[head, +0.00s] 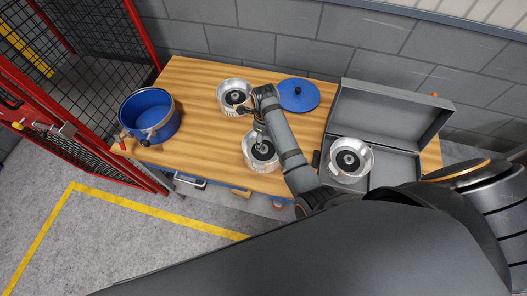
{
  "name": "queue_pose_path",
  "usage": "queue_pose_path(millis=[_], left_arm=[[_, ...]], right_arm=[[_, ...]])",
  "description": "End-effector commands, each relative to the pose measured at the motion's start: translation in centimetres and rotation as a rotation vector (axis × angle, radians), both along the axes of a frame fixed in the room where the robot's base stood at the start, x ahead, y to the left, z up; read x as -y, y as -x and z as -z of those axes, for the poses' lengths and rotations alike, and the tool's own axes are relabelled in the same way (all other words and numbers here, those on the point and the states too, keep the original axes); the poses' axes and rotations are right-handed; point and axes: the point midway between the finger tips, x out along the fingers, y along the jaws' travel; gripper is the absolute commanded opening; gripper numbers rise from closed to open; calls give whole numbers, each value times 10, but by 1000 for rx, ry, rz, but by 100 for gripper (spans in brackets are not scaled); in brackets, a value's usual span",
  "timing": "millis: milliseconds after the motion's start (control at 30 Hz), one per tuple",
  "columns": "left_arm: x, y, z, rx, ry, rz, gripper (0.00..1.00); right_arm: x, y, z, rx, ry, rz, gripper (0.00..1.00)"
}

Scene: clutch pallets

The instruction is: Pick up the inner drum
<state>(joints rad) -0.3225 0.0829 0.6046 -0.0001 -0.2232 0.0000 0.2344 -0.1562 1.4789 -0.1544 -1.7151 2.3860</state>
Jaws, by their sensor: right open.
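Three silver round drums with dark centres are in the head view, and I cannot tell which is the inner drum. One drum (249,152) stands near the table's front edge, under my right gripper (261,145). A second drum (223,99) stands further back, beside my right arm's wrist. A third drum (337,159) sits at the open grey case. My right gripper is open and points down at the front drum's centre; I cannot tell whether it touches it. The arm hides part of that drum. My left gripper is out of view.
The wooden table (190,85) holds a blue tub (151,115) at the left and a flat blue disc (299,95) at the back. The grey case (385,115) stands open at the right. A red mesh fence (75,115) borders the left side. Bare wood lies between tub and drums.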

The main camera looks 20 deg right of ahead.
Motion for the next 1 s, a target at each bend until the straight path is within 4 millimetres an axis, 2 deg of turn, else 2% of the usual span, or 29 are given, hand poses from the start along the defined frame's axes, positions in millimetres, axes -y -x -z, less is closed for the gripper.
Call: queue_pose_path(millis=[67, 167, 233, 333, 500, 700, 767, 1000], left_arm=[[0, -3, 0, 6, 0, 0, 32], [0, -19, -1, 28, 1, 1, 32], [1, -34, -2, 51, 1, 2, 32], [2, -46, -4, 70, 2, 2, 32], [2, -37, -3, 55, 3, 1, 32], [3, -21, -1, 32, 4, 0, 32], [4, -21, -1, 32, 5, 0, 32], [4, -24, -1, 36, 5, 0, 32]], right_arm=[[0, 0, 2, 0, 0, 0, 63], [-1, 1, 6, -1, -1, 0, 63], [-2, 4, 17, -4, -1, 0, 63], [-5, 8, 35, -4, -1, -1, 63], [-5, 6, 53, 1, -1, -1, 63], [-5, 6, 54, 1, -1, -1, 63], [-5, 6, 54, 1, -1, -1, 58], [-4, 6, 54, 1, -1, -1, 25]])
